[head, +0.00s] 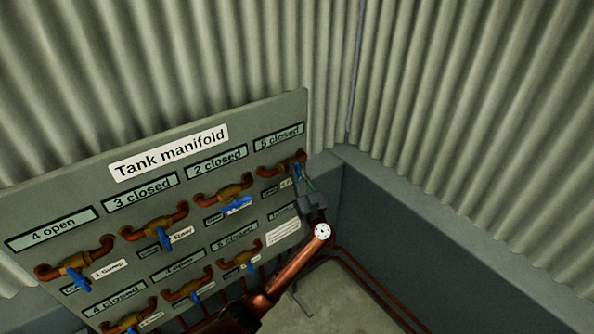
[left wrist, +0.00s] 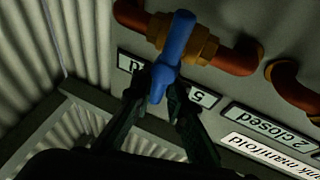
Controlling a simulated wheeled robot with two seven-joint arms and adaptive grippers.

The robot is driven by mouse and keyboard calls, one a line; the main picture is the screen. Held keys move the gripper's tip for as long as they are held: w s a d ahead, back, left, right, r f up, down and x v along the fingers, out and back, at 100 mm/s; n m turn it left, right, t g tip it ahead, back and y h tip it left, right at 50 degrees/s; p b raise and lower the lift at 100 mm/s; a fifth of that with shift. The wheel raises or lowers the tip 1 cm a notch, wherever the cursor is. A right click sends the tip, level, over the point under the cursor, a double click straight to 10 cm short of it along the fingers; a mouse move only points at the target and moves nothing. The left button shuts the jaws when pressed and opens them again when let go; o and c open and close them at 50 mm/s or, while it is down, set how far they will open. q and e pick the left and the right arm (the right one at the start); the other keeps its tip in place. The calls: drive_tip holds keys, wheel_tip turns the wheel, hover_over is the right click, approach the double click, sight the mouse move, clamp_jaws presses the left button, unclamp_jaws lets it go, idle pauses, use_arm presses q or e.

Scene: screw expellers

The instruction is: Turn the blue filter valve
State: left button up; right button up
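The blue valve handle (head: 297,170) under the "5 closed" label is at the upper right end of the manifold board, on a brass and copper pipe. In the left wrist view the blue handle (left wrist: 176,45) points down between my fingers. My left gripper (head: 306,186) is at this handle; in the left wrist view its dark fingertips (left wrist: 162,88) lie close on both sides of the handle's end and seem to touch it. The small name plate beside this valve is partly hidden by the gripper and too small to read. My right gripper is not in view.
The "Tank manifold" board (head: 111,197) carries several other blue-handled valves, including one under "2 closed" (head: 238,205) just left of my gripper. Corrugated walls (head: 450,110) meet in a corner on the right, above a grey ledge (head: 430,225). Copper pipes run along the floor.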

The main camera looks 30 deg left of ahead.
use_arm(q)
drive_tip(key=shift+g, duration=0.3)
clamp_jaws()
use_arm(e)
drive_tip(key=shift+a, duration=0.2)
use_arm(q)
drive_tip(key=shift+d, duration=0.1)
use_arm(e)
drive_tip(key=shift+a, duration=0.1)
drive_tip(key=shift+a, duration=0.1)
